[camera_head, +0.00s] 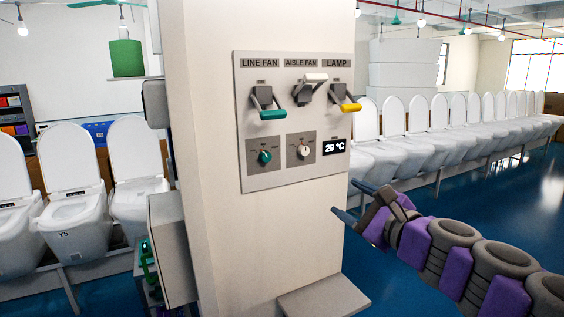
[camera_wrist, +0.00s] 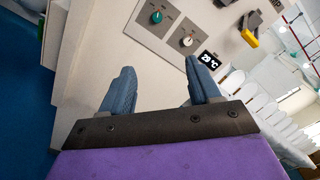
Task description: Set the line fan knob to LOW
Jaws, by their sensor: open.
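The control panel (camera_head: 244,180) is mounted on a cream pillar. The line fan knob (camera_head: 265,157) is a green dial at the lower left, under the LINE FAN lever with its green handle (camera_head: 272,114). It also shows in the wrist view (camera_wrist: 156,17); the small marks around it are too small to read. A white-grey knob (camera_head: 303,152) sits right of it, also in the wrist view (camera_wrist: 187,41). My gripper (camera_head: 346,200) is right of and below the panel, apart from it. In the wrist view its two blue fingers are spread and empty (camera_wrist: 158,88), below the knobs.
The AISLE FAN lever (camera_head: 314,78) has a white handle and points up; the yellow-handled LAMP lever (camera_head: 350,107) points down. A display (camera_head: 335,146) reads 29 °C. A grey ledge (camera_head: 322,299) juts from the pillar's base. Rows of white toilets (camera_head: 410,150) stand behind.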

